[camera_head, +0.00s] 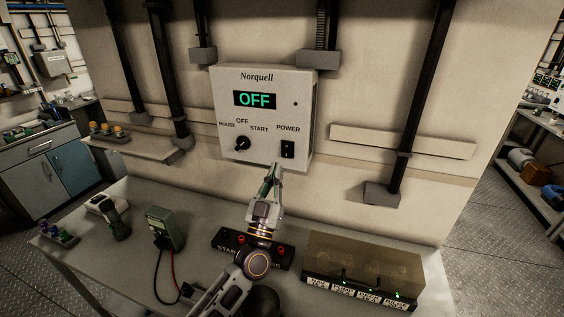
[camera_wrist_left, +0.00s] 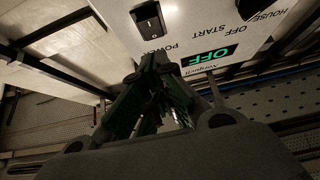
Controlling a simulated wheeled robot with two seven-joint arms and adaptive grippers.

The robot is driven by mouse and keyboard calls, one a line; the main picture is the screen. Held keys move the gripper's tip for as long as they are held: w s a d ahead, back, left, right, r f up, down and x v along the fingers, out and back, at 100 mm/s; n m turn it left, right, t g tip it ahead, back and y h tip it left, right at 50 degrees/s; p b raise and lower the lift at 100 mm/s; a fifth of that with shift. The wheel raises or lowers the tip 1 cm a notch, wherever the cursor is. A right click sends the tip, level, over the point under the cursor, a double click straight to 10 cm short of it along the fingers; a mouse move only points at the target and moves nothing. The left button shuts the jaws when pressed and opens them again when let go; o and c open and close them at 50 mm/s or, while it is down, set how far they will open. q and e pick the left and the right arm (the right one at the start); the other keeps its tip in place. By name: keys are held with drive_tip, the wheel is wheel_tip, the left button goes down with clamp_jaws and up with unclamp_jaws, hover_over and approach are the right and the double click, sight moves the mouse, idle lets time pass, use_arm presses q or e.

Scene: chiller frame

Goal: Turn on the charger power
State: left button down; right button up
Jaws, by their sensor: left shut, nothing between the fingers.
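The charger box (camera_head: 224,107), a pale wall unit labelled Norquell, hangs above the bench. Its display (camera_head: 255,99) reads OFF in green. The black power switch (camera_head: 288,149) is at the lower right of its face under the word POWER; it also shows in the left wrist view (camera_wrist_left: 147,18). A black knob (camera_head: 242,144) sits at the lower left of the face. My left gripper (camera_head: 276,168) is shut and empty, just below the box and a little below and left of the switch. In the left wrist view its dark fingers (camera_wrist_left: 158,62) point toward the panel near the switch. My right gripper is not in view.
On the bench (camera_head: 210,215) stand a green meter (camera_head: 164,229) with cables, a dark labelled box (camera_head: 228,243) partly behind my left arm, and a brown-topped case (camera_head: 362,260) at the right. Conduits (camera_head: 420,90) and a ledge (camera_head: 400,141) line the wall.

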sight(287, 146)
use_arm(q)
drive_tip(key=shift+w+d+r, duration=0.1)
drive_tip(key=shift+w+d, duration=0.15)
drive_tip(key=shift+w, duration=0.55)
drive_tip(key=shift+w+d+r, duration=0.1)
drive_tip(key=shift+w+d, duration=0.15)
drive_tip(key=shift+w, duration=0.55)
drive_tip(key=shift+w+d, duration=0.25)
drive_tip(key=shift+w, duration=0.55)
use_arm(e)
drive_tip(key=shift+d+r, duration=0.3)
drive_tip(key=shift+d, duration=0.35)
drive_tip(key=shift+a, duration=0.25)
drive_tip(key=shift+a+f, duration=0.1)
